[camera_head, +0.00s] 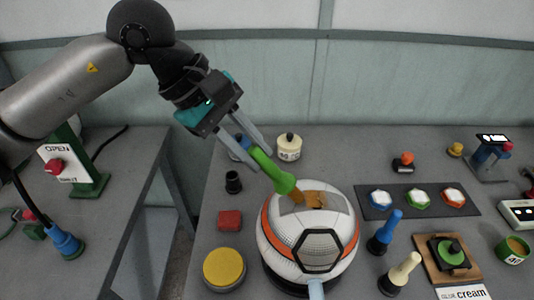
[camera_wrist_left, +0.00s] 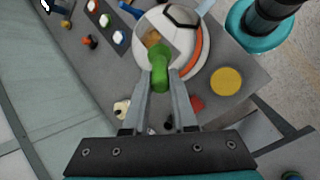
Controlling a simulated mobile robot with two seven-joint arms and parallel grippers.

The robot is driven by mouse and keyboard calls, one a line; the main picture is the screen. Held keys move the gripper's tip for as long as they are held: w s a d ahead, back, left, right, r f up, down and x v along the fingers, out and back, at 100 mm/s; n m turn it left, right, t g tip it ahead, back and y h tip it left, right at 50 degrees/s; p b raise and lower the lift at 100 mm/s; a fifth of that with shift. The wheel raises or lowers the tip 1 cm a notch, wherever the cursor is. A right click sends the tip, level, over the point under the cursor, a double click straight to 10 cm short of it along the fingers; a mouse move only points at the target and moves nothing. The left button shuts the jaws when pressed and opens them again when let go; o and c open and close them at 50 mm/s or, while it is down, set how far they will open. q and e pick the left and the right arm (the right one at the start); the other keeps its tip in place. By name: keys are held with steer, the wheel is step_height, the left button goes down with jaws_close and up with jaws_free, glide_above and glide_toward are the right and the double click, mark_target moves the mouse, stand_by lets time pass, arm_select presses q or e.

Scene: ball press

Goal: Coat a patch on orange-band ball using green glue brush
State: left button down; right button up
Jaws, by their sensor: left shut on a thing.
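The orange-band ball (camera_head: 285,240) is white with an orange stripe and a black-outlined hexagon, resting on a dark round base. A grey square patch area on its top bears an amber-brown smear (camera_head: 316,200). My left gripper (camera_head: 244,158) is shut on the green glue brush (camera_head: 272,172), held tilted above the ball's upper left. The brush's brown bristles reach the patch edge and appear to touch it. In the left wrist view, the brush (camera_wrist_left: 160,68) sits between the fingers, its tip over the ball (camera_wrist_left: 150,25). My right gripper is not in view.
A yellow disc (camera_head: 224,268), red block (camera_head: 230,220) and cream pot (camera_head: 289,146) stand left of and behind the ball. Blue (camera_head: 385,232) and cream (camera_head: 402,273) handled tools stand at its right. A dark mat (camera_head: 368,202) holds three coloured hexagonal pieces.

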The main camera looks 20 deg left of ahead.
mark_target(289, 176)
arm_select(q)
steer(key=shift+a+b, duration=0.1)
steer(key=shift+b, duration=0.2)
steer(key=shift+w+d, duration=0.3)
steer(key=shift+d, duration=0.65)
steer(key=shift+w+d, duration=0.3)
steer(key=shift+d, duration=0.7)
steer(key=shift+w+d, duration=0.3)
steer(key=shift+d, duration=0.65)
steer(key=shift+r, duration=0.1)
step_height(289, 176, up, 6)
steer(key=p, duration=0.3)
steer(key=shift+p, duration=0.3)
